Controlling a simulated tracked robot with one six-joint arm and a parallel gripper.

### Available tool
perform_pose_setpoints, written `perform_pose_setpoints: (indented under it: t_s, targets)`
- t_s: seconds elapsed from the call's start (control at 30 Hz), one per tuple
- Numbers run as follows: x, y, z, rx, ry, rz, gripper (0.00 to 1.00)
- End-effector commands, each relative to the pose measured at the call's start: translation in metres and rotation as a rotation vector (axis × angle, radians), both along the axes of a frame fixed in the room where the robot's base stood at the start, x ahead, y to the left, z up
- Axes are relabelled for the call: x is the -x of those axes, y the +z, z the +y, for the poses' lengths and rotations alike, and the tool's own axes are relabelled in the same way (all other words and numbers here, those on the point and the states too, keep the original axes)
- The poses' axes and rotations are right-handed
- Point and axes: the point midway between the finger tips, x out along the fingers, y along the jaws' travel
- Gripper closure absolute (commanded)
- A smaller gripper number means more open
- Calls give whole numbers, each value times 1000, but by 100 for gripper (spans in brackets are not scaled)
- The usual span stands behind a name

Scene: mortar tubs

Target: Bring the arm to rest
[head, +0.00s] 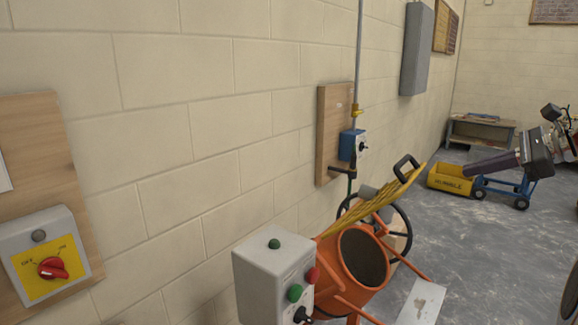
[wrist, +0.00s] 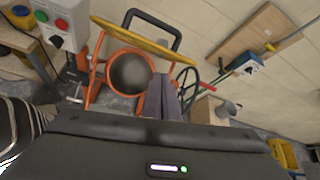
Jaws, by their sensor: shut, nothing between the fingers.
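My gripper (head: 468,170) reaches in from the right edge of the head view, its grey-purple fingers pointing left. In that view the fingertips overlap the yellow tub behind them. In the wrist view my gripper (wrist: 163,82) shows its two fingers pressed together with nothing held. Beyond them stands the orange mixer (wrist: 96,80) with its round drum opening. My arm is raised above the floor, and no contact with anything shows.
The orange mixer (head: 341,262) with a yellow guard and a grey button box (head: 262,282) stands by the wall. A yellow tub (head: 448,181) and bench (head: 482,126) stand farther back.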

Motion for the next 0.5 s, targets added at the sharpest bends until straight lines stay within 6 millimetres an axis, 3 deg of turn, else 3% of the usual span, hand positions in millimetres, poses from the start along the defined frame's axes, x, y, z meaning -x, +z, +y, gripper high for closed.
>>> perform_pose_setpoints:
  t_s: [0.2,0.5]
  targets:
    - [5,-57,-13,205,43,-22,100]
    - [30,-111,10,497,205,-39,100]
